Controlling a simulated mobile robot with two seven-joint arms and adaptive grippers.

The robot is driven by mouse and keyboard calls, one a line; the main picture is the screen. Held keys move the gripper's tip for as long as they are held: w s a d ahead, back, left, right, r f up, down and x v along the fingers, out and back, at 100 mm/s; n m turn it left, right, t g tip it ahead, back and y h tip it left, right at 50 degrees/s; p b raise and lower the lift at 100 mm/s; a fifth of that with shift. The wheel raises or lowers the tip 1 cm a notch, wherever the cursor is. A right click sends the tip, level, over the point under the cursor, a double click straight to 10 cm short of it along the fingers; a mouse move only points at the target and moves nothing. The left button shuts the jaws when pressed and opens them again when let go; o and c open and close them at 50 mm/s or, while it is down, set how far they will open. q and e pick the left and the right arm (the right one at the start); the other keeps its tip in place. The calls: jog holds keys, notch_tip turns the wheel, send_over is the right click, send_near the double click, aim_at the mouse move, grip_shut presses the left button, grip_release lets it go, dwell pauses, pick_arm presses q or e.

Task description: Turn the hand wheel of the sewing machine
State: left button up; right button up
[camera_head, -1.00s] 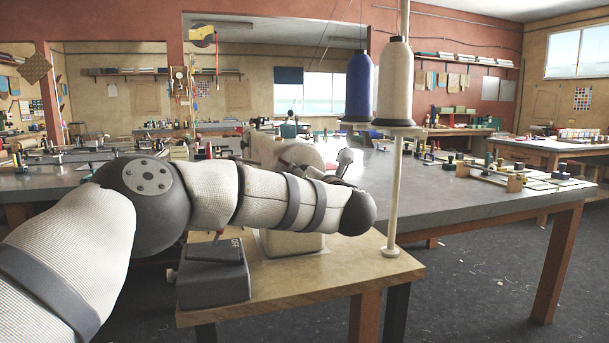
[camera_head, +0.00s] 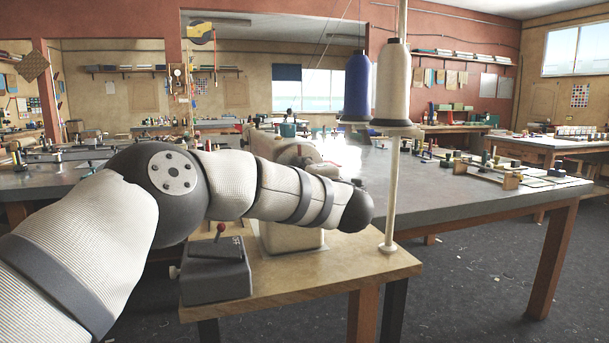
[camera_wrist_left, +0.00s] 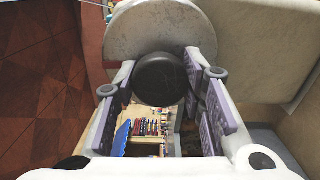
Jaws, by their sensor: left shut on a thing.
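The cream sewing machine (camera_head: 288,238) stands on a small wooden table, partly hidden behind my left arm in the head view. In the left wrist view its body (camera_wrist_left: 250,50) fills the upper right. The hand wheel (camera_wrist_left: 150,28) is a pale, scuffed disc at the top middle of that view. A round black knob (camera_wrist_left: 160,80) sits on the wheel's face. My left gripper (camera_wrist_left: 158,82) has one finger on each side of the knob and is shut on it. In the head view my forearm hides the gripper and knob. My right gripper is not in view.
A grey control box (camera_head: 216,270) with a red-tipped lever stands at the wooden table's (camera_head: 330,272) front left. A thread stand with a white cone (camera_head: 394,85) and a blue cone (camera_head: 358,88) rises at its right. A long grey workbench (camera_head: 440,203) lies behind.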

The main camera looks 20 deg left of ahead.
pick_arm(q)
jog(key=m, duration=1.2)
jog(key=shift+r+m, duration=0.1)
jog(key=shift+m, duration=0.2)
dwell(0.4)
jog(key=o, duration=1.2)
jog(key=v, duration=1.2)
